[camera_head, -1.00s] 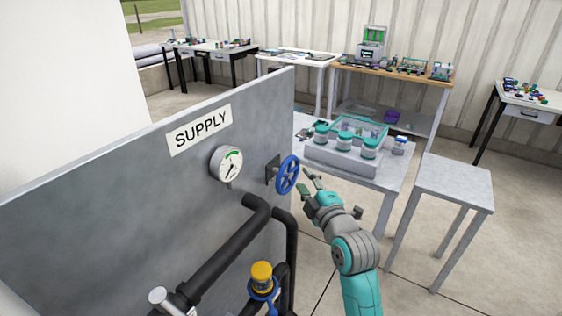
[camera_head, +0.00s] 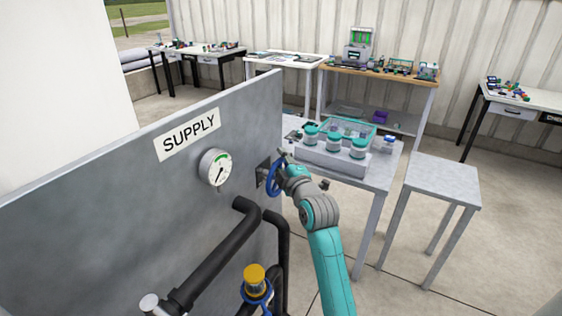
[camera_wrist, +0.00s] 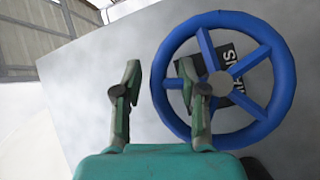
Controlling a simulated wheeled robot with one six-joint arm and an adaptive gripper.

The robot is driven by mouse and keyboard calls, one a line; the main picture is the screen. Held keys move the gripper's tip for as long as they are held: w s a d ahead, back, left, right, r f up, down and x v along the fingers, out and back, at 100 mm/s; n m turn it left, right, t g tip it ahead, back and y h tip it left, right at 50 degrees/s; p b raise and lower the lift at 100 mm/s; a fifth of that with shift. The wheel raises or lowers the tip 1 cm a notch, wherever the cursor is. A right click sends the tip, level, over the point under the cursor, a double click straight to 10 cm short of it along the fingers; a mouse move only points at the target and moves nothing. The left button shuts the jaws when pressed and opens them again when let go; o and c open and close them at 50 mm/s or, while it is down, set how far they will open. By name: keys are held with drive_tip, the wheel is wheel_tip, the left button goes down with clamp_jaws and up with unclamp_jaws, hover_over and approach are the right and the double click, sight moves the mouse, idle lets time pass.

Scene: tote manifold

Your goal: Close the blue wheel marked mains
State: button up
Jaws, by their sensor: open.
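The blue wheel (camera_head: 273,180) is mounted on the grey supply panel (camera_head: 110,215), right of the gauge. In the wrist view the blue wheel (camera_wrist: 277,60) fills the right half, with spokes and a grey hub. A dark label (camera_wrist: 222,72) with white letters, partly hidden, shows behind its spokes. My gripper (camera_wrist: 158,75) is open, its two green fingers apart. The right finger overlaps the wheel's inside near the hub in the picture, and the left finger is outside the rim on the left. Whether they touch the wheel I cannot tell. In the head view my gripper (camera_head: 284,160) is at the wheel.
A white gauge (camera_head: 216,168) and a SUPPLY sign (camera_head: 188,134) are on the panel. Black pipes (camera_head: 215,260) and a yellow-topped valve (camera_head: 255,280) are below. A table with a tray of jars (camera_head: 333,163) and a bare grey table (camera_head: 443,180) stand to the right.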

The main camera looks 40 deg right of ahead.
clamp_jaws()
drive_tip(key=shift+d, duration=0.15)
